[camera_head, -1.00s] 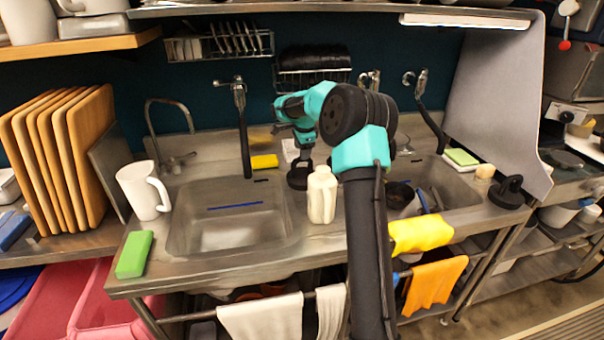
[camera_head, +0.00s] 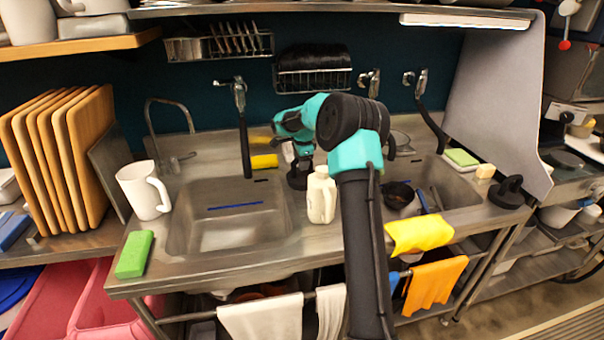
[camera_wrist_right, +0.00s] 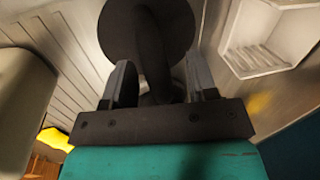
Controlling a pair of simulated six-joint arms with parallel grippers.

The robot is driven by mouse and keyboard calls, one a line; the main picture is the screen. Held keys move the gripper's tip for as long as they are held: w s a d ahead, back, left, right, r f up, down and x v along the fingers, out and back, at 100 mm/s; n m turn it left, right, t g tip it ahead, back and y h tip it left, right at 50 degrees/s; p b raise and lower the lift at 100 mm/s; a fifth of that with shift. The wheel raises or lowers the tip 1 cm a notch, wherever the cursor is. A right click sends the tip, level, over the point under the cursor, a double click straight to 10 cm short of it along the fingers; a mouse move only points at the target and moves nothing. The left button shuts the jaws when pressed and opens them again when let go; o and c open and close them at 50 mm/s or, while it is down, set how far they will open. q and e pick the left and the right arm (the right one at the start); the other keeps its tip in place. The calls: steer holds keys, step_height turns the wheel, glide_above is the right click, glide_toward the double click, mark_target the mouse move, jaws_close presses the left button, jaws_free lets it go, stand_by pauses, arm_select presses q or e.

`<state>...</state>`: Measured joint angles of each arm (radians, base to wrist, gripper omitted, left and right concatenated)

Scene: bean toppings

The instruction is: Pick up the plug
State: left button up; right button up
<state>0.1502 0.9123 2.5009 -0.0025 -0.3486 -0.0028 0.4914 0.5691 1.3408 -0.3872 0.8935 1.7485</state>
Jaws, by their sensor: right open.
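A black plug (camera_head: 297,180) with a round base stands on the steel ledge between the two sinks. In the right wrist view the plug (camera_wrist_right: 150,25) shows as a dark disc with a handle. My right gripper (camera_head: 301,160) is over it, pointing down. In the right wrist view my right gripper (camera_wrist_right: 160,85) is open, with its two fingers on either side of the plug's handle and gaps beside it. Part of the plug's top is hidden behind the gripper in the head view. My left gripper is not in view.
A cream jug (camera_head: 321,196) stands just in front of the plug. A yellow sponge (camera_head: 265,161) lies behind left. A white mug (camera_head: 144,190) and green sponge (camera_head: 135,254) are at the left. A second black plug-like object (camera_head: 510,190) sits at the right edge.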

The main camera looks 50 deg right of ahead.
jaws_close()
stand_by(0.4)
steer(key=shift+r, duration=0.15)
step_height(320, 180, up, 10)
steer(key=shift+f, duration=0.1)
stand_by(0.4)
stand_by(0.4)
